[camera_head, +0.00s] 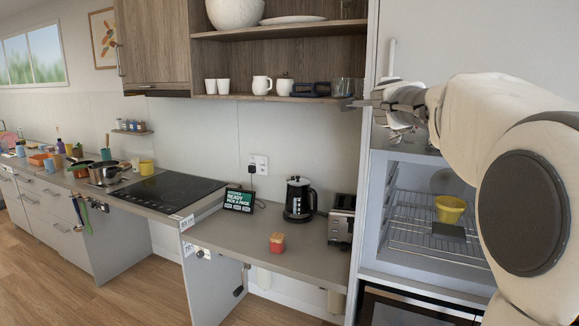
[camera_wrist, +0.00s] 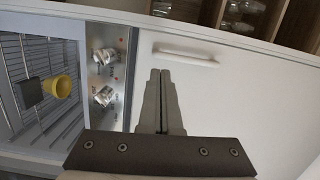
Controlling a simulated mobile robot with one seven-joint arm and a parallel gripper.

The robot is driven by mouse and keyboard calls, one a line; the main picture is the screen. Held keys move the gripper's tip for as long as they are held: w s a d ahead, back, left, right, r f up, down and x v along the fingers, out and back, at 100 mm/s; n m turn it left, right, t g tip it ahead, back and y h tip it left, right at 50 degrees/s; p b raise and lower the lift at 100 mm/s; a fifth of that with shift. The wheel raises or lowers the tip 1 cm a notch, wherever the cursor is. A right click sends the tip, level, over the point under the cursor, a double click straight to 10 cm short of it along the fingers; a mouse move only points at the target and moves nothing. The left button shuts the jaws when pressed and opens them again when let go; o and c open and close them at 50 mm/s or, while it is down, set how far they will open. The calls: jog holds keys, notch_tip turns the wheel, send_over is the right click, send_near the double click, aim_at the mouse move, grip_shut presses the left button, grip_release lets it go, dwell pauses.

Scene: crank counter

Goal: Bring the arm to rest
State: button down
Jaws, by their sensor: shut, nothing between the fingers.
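My gripper (camera_wrist: 161,75) is shut and empty, its two fingers together in the wrist view. In the head view my gripper (camera_head: 374,103) is raised at the upper right, pointing left, in front of the tall white cabinet and above the open oven compartment. My white arm (camera_head: 500,110) fills the right side of the head view. In the wrist view the fingers lie in front of a white door with a pale handle (camera_wrist: 186,53). I cannot tell whether the fingers touch it.
Two metal knobs (camera_wrist: 103,57) are beside the compartment. A kettle (camera_head: 299,199), a toaster (camera_head: 342,220) and a red-and-yellow block (camera_head: 277,242) stand on the low counter (camera_head: 230,240). Open floor (camera_head: 130,300) lies at left.

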jog(key=s+a+f+n+g+y, duration=0.2)
jog(key=s+a+f+n+y, duration=0.25)
jog(key=s+a+n, duration=0.3)
jog(key=s+a+f+n+g+y, duration=0.2)
jog(key=s+a+f+n+y, duration=0.2)
jog(key=s+a+f+n, duration=0.35)
jog(key=s+f+n+g+h, duration=0.1)
jog(key=s+f+n+g, duration=0.2)
jog(key=s+f, duration=0.6)
jog(key=s+d+f+n+g+h, duration=0.1)
jog(key=s+f+n+g, duration=0.2)
jog(key=s+f, duration=0.6)
jog(key=s+g, duration=0.1)
jog(key=s, duration=0.7)
jog(key=shift+d+f, duration=0.2)
jog(key=shift+d, duration=0.1)
jog(key=shift+d, duration=0.1)
